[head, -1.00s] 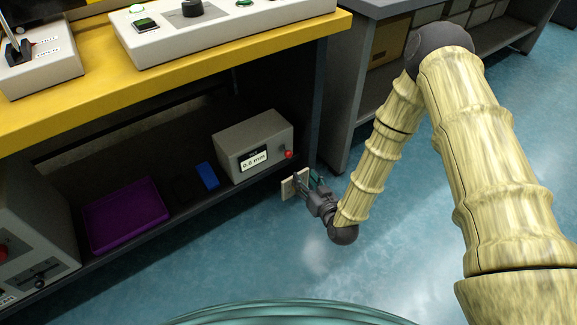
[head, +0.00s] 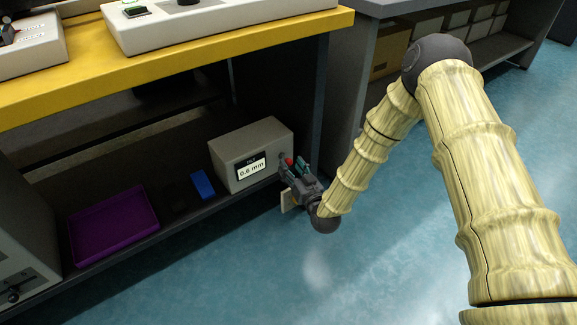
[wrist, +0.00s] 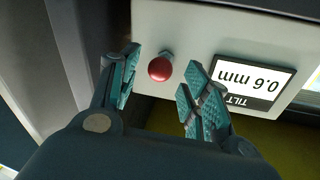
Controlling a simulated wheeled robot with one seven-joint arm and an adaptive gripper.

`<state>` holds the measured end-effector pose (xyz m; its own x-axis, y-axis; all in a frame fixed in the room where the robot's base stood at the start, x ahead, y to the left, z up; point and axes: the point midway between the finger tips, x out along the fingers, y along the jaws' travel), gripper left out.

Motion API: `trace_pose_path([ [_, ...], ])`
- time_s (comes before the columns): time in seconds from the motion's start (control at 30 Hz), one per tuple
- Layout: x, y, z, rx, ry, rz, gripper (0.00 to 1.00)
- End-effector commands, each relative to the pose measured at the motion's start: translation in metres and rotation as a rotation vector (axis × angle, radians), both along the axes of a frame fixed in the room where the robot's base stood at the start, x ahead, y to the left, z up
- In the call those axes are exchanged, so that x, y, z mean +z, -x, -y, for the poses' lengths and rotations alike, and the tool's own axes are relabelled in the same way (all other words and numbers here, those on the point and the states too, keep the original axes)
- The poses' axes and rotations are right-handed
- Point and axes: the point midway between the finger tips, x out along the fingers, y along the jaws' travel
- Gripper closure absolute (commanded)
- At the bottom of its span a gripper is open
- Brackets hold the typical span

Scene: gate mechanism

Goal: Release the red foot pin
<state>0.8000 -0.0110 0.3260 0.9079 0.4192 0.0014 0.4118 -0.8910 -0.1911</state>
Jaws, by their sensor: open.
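The red foot pin (wrist: 160,68) is a round red knob on a short stem. It sticks out of the front of a grey box (wrist: 190,25) with a display reading "TILT 0.6 mm" (wrist: 255,80). In the wrist view my gripper (wrist: 160,88) is open, with one teal finger on each side of the knob and no visible contact. In the head view the red pin (head: 289,161) shows at the box's right end, partly hidden by my gripper (head: 295,168).
The box stands on a dark lower shelf, with a blue block (head: 202,185) and a purple tray (head: 115,224) to its left. A yellow worktop (head: 180,62) hangs above. A dark bench leg (head: 318,105) stands close to my gripper. The blue floor in front is clear.

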Motion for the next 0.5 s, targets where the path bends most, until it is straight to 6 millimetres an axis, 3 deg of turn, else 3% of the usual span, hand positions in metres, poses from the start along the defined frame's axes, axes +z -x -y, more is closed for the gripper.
trace_pose_path([
  [0.2,-0.002,-0.022,-0.01,-0.001,0.0,-0.001,0.53],
  [0.5,0.0,-0.03,-0.014,-0.001,0.0,-0.002,0.53],
])
